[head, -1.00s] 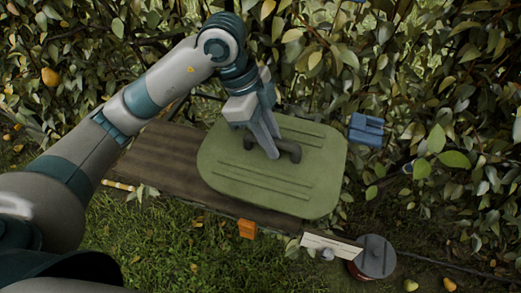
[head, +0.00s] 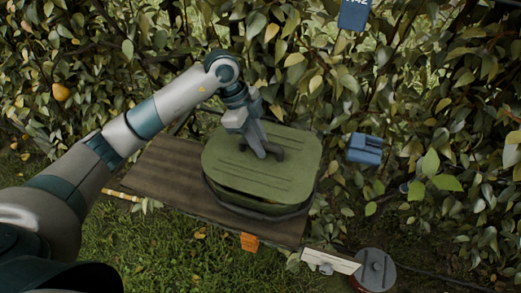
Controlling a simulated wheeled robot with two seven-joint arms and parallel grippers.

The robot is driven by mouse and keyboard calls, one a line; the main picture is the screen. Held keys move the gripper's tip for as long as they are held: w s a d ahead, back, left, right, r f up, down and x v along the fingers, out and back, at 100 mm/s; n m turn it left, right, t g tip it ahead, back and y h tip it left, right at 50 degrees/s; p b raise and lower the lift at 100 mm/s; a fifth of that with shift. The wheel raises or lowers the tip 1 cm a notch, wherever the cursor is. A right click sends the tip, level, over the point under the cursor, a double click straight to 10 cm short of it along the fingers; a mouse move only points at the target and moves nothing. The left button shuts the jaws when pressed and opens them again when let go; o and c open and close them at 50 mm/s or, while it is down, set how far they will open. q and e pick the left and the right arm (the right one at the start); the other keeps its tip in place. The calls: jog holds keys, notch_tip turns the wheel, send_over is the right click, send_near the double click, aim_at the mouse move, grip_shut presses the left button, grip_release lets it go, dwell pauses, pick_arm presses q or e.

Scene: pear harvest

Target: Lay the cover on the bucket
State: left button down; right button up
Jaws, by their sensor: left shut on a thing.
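The cover (head: 295,170) is a flat green rounded lid with raised ribs and a dark handle. My left gripper (head: 265,151) is shut on that handle from above. Under the cover, the dark rim and a little of the green wall of the bucket (head: 262,212) show on the plank. A dark gap shows between the cover's near edge and the rim, so the cover looks slightly raised or tilted there. The far side of the bucket is hidden, so I cannot tell whether it touches. My right gripper is not in view.
The brown plank (head: 160,180) is bare to the left of the bucket. An orange block (head: 249,242) is at its front edge. A grey-lidded red container (head: 375,270) and a pale sign (head: 331,261) stand front right. A blue box (head: 365,148) is in the hedge.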

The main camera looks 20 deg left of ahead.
pick_arm(q)
jog(key=shift+f+p, duration=0.4)
jog(key=shift+f, duration=0.15)
notch_tip(320, 180, down, 3)
jog(key=shift+r+p, duration=0.15)
jog(key=shift+p, duration=0.4)
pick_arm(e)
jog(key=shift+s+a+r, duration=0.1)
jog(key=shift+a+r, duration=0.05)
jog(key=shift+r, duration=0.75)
pick_arm(q)
jog(key=shift+f, duration=0.25)
jog(key=c, duration=1.7)
grip_release()
jog(key=shift+o, duration=0.2)
